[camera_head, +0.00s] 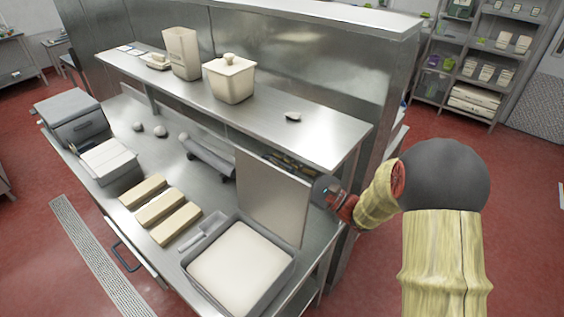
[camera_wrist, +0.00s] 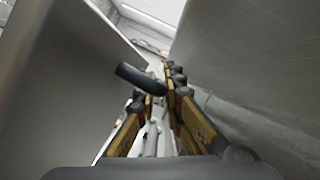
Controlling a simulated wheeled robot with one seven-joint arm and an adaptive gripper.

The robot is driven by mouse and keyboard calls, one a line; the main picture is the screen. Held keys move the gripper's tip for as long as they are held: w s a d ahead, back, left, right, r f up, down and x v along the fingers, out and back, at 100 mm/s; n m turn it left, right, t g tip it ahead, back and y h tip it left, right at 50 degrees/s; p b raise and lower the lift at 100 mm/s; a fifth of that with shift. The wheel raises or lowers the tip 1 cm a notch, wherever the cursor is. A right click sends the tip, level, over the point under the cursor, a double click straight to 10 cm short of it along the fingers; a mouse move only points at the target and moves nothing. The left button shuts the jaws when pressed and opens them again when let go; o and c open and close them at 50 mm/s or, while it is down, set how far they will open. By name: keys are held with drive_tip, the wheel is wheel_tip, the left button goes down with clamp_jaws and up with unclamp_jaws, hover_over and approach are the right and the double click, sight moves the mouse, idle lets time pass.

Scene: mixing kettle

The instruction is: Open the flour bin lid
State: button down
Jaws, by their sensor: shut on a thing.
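The flour bin (camera_head: 212,293) is a grey steel tub full of pale flour at the front right of the counter. Its lid (camera_head: 268,200) stands upright along the bin's back edge, so the bin is open. The lid also shows as a large flat panel in the left of the wrist view (camera_wrist: 60,75). My gripper (camera_head: 328,190) is at the lid's right side, partly behind it. In the wrist view my gripper (camera_wrist: 163,92) is shut on a dark bar, the lid handle (camera_wrist: 138,76). The handle is hidden in the head view.
A steel shelf (camera_head: 330,135) runs above the counter, close behind the lid. It holds a lidded cream container (camera_head: 229,80) and an open bin (camera_head: 181,53). Several dough blocks (camera_head: 160,208) lie left of the flour bin. A steel partition (camera_head: 300,65) stands behind.

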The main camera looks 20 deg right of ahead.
drive_tip(key=c, duration=1.9)
unclamp_jaws()
drive_tip(key=v, duration=1.2)
drive_tip(key=shift+f, duration=0.1)
